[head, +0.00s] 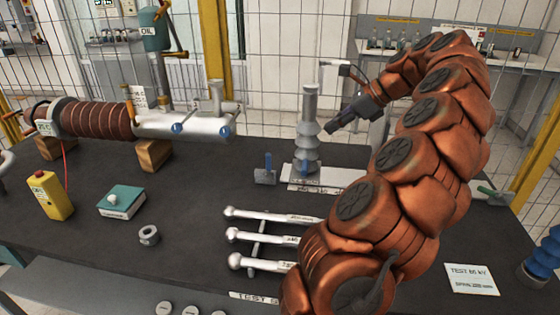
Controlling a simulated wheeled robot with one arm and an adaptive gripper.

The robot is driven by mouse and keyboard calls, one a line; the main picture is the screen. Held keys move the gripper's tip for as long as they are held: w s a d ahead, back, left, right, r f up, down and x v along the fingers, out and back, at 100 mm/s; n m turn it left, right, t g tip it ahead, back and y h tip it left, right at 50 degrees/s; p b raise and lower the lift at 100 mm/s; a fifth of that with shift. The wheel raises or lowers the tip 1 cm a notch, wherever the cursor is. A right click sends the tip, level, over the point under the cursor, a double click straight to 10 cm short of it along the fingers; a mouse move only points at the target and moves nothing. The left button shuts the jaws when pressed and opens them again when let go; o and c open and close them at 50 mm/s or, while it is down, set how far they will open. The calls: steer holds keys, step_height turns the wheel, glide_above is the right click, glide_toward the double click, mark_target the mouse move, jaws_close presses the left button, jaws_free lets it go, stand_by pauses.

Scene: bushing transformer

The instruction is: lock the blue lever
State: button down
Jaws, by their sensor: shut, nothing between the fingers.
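My gripper (331,127) is at the end of my copper-coloured arm, to the right of the bushing. It points down and to the left, and its fingers are shut and empty. It is apart from the lever, above and to the right of it in the picture. Whether it touches the bushing cannot be told.
Three metal rods (265,238) lie at the front middle. A brown ribbed bushing (95,119) rests on wooden blocks at left. A yellow box (50,195), a teal box (121,201) and a metal nut (149,235) lie on the table (190,190). A mesh fence stands behind.

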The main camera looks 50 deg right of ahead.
steer(key=d, duration=0.1)
steer(key=s+m, duration=0.1)
steer(key=s+d, duration=0.1)
steer(key=shift+d+f+m, duration=0.25)
steer(key=shift+d+m, duration=0.05)
steer(key=shift+f, duration=0.1)
steer(key=p, duration=0.3)
glide_toward(269, 167)
step_height(269, 167, down, 4)
steer(key=shift+w+a+p, duration=0.3)
steer(key=shift+w+p, duration=0.05)
steer(key=shift+w, duration=0.55)
steer(key=shift+w+a+p, duration=0.3)
steer(key=shift+w, duration=0.6)
steer(key=shift+d+h+p, duration=0.1)
steer(key=shift+h+p, duration=0.2)
